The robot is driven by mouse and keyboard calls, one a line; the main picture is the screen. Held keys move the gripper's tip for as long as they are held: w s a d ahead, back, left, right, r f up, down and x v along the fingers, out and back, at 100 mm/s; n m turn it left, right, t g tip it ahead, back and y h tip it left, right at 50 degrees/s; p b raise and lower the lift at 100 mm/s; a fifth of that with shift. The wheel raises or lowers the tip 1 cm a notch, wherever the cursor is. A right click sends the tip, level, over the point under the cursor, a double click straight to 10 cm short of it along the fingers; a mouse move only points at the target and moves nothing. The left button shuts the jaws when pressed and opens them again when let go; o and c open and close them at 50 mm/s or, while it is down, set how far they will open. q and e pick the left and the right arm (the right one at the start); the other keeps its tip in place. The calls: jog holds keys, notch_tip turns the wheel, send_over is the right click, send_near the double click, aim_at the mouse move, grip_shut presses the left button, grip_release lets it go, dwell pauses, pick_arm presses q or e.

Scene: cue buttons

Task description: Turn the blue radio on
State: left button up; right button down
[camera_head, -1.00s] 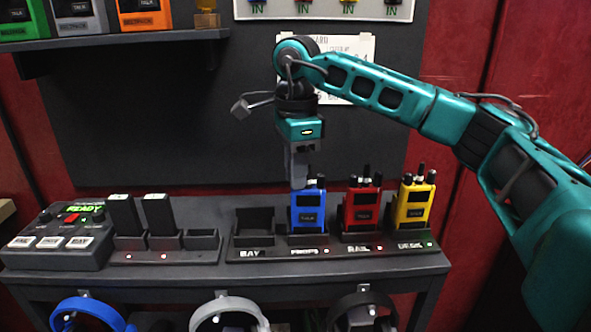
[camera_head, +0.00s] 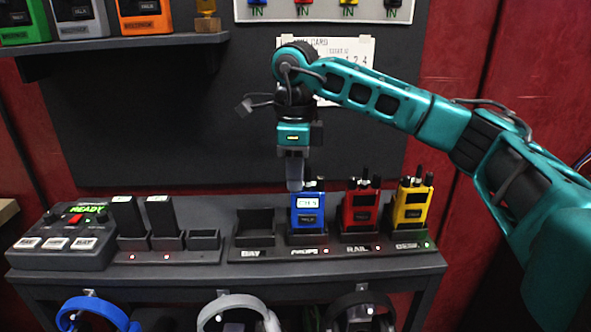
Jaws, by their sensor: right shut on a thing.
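The blue radio (camera_head: 308,213) stands upright in its slot of the charging rack (camera_head: 270,254), above a label that I cannot read surely. Its small screen is lit white, and a red light shows on the rack below it. My right gripper (camera_head: 295,188) points down at the top left of the blue radio, fingers close together at its top knobs. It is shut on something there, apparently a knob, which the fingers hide. My left gripper is not in view.
A red radio (camera_head: 359,210) and a yellow radio (camera_head: 411,208) stand close to the right of the blue one. The rack slot to its left is empty. A base unit (camera_head: 62,238) and battery charger (camera_head: 168,242) stand left; headsets hang below.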

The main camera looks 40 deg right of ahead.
jog(key=c, duration=1.3)
grip_release()
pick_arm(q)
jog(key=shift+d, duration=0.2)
pick_arm(e)
jog(key=shift+o, duration=1)
pick_arm(q)
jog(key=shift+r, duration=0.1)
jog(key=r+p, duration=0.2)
jog(key=p, duration=0.1)
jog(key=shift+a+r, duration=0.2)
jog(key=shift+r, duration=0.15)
pick_arm(e)
notch_tip(320, 180, up, 13)
jog(key=shift+a, duration=0.15)
jog(key=shift+s, duration=0.1)
